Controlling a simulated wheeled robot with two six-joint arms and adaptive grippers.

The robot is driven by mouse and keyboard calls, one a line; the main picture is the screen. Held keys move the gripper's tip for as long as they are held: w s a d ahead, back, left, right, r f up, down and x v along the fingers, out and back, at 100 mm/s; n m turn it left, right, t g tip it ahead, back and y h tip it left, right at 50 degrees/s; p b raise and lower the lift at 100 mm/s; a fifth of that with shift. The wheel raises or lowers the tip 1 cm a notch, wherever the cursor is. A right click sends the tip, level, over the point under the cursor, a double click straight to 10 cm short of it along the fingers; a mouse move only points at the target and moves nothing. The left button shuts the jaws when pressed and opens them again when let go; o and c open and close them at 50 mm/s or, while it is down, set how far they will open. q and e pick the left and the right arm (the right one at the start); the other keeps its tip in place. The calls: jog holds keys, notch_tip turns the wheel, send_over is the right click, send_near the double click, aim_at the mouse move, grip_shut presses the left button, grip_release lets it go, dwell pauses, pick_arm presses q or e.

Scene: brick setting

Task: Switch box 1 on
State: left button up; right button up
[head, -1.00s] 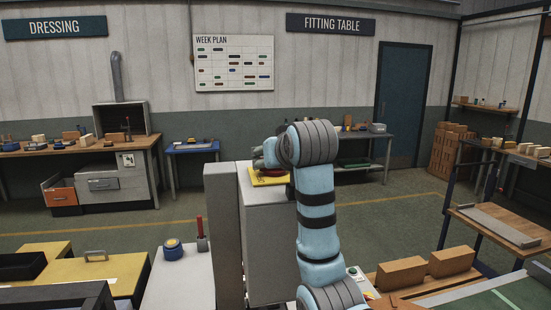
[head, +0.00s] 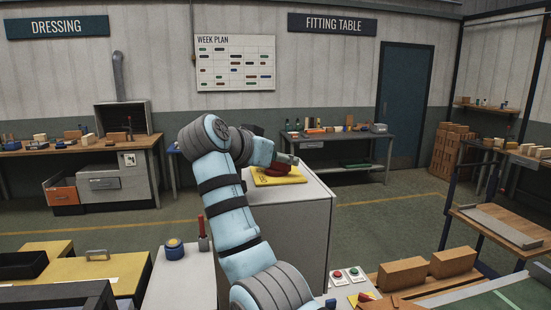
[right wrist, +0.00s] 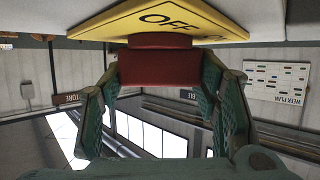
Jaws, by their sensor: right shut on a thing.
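A grey cabinet (head: 302,222) stands in the middle of the head view with a yellow plate (head: 290,180) on its top. A red switch handle (head: 275,170) sits on the plate, partly hidden by my gripper. In the right wrist view, the plate (right wrist: 110,24) carries the word OFF, and the red handle (right wrist: 160,66) projects from it between my fingers. My right gripper (right wrist: 158,78) is shut on the handle; it also shows in the head view (head: 284,163). The dark marking on the plate is too small to read in the head view. My left gripper is not in view.
A red and a green push button (head: 354,274) sit at the lower middle. A blue round knob (head: 174,249) and a red upright lever (head: 202,228) stand on a grey box at left. Yellow cabinets (head: 110,270) stand lower left, cardboard-coloured blocks (head: 402,273) lower right.

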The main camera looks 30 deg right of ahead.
jog(key=shift+m+g, duration=0.3)
jog(key=o, duration=1.2)
jog(key=shift+d, duration=0.1)
jog(key=shift+c, duration=0.2)
jog(key=shift+w+d+f, duration=0.1)
jog(key=shift+d, duration=0.05)
jog(key=v, duration=0.7)
jog(key=shift+a, duration=0.35)
jog(key=shift+d, duration=0.2)
